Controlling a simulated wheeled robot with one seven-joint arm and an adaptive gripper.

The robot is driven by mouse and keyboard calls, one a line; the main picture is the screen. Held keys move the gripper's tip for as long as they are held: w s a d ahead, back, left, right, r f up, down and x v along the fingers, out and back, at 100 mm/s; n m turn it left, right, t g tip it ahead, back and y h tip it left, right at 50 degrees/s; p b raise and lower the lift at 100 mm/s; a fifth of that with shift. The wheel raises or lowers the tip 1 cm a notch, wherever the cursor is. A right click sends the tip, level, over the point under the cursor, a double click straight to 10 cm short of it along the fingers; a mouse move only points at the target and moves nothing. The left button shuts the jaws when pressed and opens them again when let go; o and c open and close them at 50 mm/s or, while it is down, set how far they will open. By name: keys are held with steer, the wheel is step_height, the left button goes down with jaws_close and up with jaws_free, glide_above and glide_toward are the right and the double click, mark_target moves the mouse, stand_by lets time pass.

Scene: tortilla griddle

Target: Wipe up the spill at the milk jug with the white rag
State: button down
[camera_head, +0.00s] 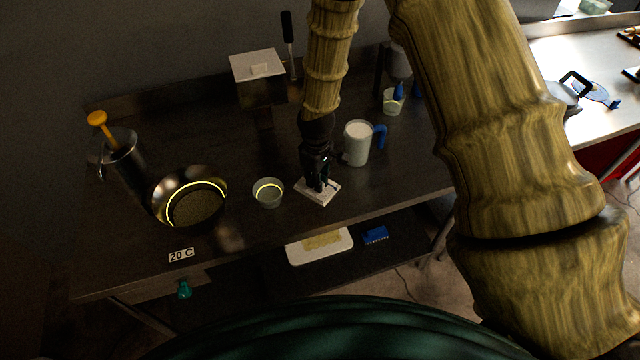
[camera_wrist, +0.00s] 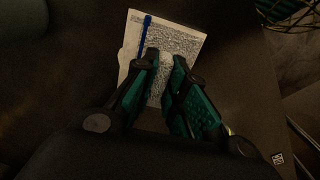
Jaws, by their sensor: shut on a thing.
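The white rag (camera_head: 327,196) lies flat on the dark worktop near its front edge. In the wrist view the rag (camera_wrist: 178,36) is a pale, speckled square with a blue stripe along one side. My gripper (camera_head: 318,187) points down onto the rag, and in the wrist view its two green-padded fingers (camera_wrist: 167,68) close on a fold in the rag's middle. The milk jug (camera_head: 356,146), white inside with a blue handle on its right, stands upright just right of and behind the gripper. I cannot make out the spill; the rag and gripper may hide it.
A small bowl (camera_head: 268,193) stands left of the rag, and a round pan (camera_head: 190,222) lies farther left. A lidded metal box (camera_head: 258,82) stands behind. A cup (camera_head: 392,104) stands behind the jug. The worktop between box and bowl is clear.

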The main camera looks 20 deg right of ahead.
steer(key=shift+w+d, duration=0.55)
steer(key=shift+d, duration=0.15)
steer(key=shift+s+a+f, duration=0.1)
steer(key=shift+s+a, duration=0.6)
steer(key=shift+a, duration=0.2)
steer(key=shift+s+a+f, duration=0.1)
steer(key=shift+s+a, duration=0.6)
steer(key=shift+a, duration=0.15)
steer(key=shift+w, duration=0.1)
steer(key=shift+d, duration=0.15)
steer(key=c, duration=1.8)
jaws_free()
steer(key=shift+o, duration=0.4)
steer(key=shift+w+d, duration=0.1)
steer(key=shift+w, duration=0.05)
steer(key=shift+r+p, duration=0.4)
steer(key=shift+r, duration=0.05)
